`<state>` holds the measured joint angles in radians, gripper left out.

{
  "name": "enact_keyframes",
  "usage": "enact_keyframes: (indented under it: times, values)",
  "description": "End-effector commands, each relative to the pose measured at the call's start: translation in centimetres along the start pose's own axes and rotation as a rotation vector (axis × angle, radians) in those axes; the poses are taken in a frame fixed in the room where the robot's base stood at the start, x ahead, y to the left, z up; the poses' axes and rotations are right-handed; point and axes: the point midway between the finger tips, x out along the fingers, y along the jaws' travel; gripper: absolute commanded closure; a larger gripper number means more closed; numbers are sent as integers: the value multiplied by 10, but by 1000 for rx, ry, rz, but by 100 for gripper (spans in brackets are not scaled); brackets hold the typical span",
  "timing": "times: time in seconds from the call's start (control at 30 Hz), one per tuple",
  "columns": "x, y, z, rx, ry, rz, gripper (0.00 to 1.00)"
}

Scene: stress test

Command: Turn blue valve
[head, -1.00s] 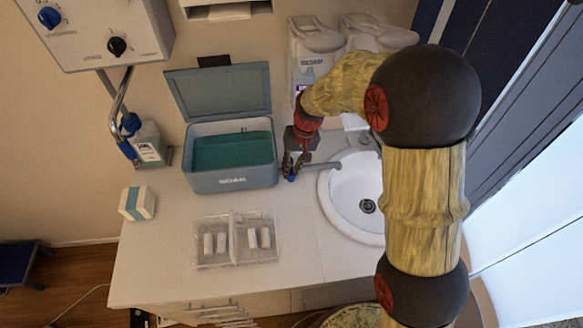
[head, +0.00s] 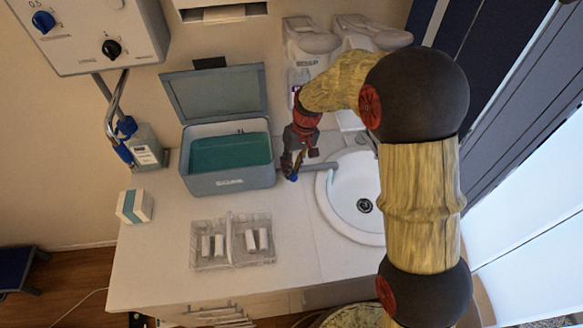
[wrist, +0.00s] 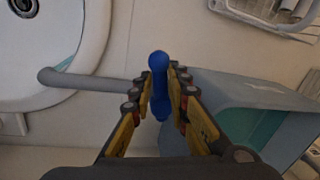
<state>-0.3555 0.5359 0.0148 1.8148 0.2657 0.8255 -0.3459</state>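The blue valve (wrist: 159,85) is a small blue handle with a rounded end, seen in the wrist view between my gripper's fingertips. My gripper (wrist: 160,82) has its yellow and dark fingers drawn in close on both sides of the handle and appears shut on it. A grey tube from the sink ends beside the left fingers. In the head view my gripper (head: 292,166) is at the outer end of this grey spout (head: 320,167), and only a little blue shows at its tips. The fingers partly hide the valve's lower part.
The white sink (head: 345,215) is right of my gripper. An open grey box (head: 232,181) stands close on the left. A clear tray (head: 232,258) lies in front. Another blue knob (head: 44,22) is on the wall unit.

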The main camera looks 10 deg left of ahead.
Motion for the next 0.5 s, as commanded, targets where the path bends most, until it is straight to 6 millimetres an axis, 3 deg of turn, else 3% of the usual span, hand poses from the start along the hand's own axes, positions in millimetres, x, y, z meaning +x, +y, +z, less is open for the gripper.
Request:
enact_keyframes:
  times: [0.37, 0.5]
  values:
    - [-1, 0, 0, 1, 0, 0, 77]
    - [-14, 0, -1, 1, 4, 1, 77]
